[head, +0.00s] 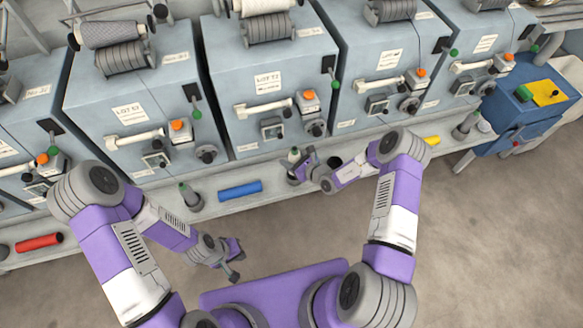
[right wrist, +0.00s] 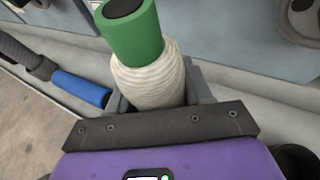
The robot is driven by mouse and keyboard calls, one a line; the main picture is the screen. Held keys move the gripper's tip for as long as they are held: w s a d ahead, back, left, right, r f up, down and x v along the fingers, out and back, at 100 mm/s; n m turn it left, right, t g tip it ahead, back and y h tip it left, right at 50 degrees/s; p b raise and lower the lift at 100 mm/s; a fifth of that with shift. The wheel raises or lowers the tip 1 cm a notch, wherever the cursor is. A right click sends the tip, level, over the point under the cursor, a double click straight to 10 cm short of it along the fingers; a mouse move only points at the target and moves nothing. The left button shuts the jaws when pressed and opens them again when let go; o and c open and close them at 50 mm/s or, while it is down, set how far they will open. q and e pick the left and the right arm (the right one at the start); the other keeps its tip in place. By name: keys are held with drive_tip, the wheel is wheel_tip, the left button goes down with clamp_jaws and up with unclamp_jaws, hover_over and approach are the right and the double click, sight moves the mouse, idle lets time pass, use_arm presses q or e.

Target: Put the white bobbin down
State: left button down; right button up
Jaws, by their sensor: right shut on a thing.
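The white bobbin (right wrist: 150,80) has cream-white yarn and a green top. In the right wrist view it stands out from between the fingers of my right gripper (right wrist: 160,105), which is shut on it. In the head view my right gripper (head: 301,168) is over the shelf (head: 265,200) along the front of the machines; the bobbin is small and mostly hidden there. I cannot tell whether its base touches the shelf. My left gripper (head: 236,262) is open and empty, over the floor in front of the shelf.
A blue tube (head: 240,191) lies on the shelf left of my right gripper; it also shows in the right wrist view (right wrist: 80,90). A green-tipped grey holder (head: 190,198) stands further left, and a red tube (head: 38,242) lies at far left. Grey machines (head: 265,85) stand behind.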

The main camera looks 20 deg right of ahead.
drive_tip(key=shift+f+b, duration=0.65)
drive_tip(key=shift+f, duration=1.2)
drive_tip(key=shift+f, duration=0.35)
drive_tip(key=o, duration=1.1)
